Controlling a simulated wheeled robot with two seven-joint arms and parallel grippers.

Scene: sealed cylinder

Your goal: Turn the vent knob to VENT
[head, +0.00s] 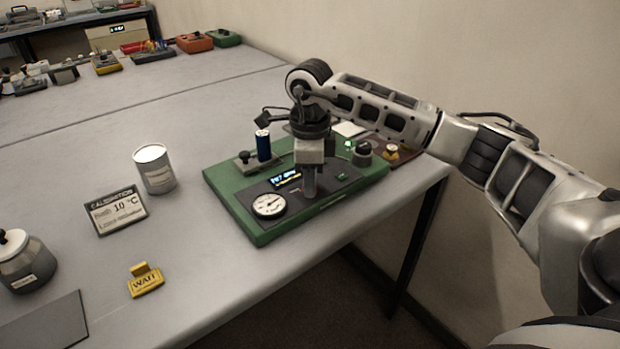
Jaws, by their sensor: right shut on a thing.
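A green panel box (236,203) lies on the table, with a dark face that carries a round white gauge (269,205) and a small lit display (286,179). My right gripper (310,192) points straight down onto the dark face, right of the gauge. It is shut on what looks like the vent knob, which the fingers almost wholly hide. I cannot read the knob's setting or the VENT mark. A blue cylinder (263,146) stands upright at the panel's back left. My left gripper is out of view.
A dark round knob (363,151) and a green light stand at the panel's back right. A white can (154,168), a calibration card (116,211), a yellow WAIT tag (145,280) and a grey jar (25,262) stand left on the table (200,260). The table edge runs close in front of the panel.

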